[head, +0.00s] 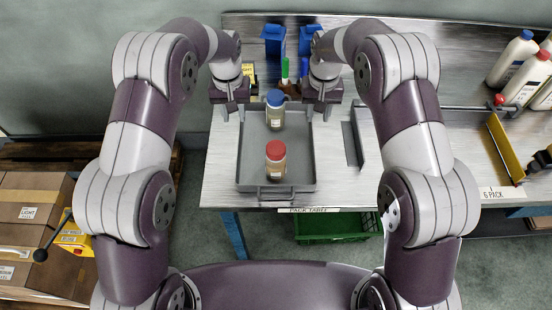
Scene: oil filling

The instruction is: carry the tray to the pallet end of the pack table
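The grey tray (248,165) lies on the pack table (222,180), its near edge close to the table's front edge, with a handle at that near side. A bottle with a blue cap (275,110) stands in its far part and a bottle with a red cap (276,160) in its near part. My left gripper (231,113) is at the tray's far left corner, fingers apart. My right gripper (319,113) is at the far right corner, fingers apart. Whether the fingers touch the tray walls cannot be told.
Brown cartons (28,208) are stacked at the lower left, beside the pack table. A grey bracket (356,140) lies right of the tray. Blue holders (273,38) stand behind. White bottles (515,55) and a yellow bar (506,150) are at right. A green crate (335,224) is below.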

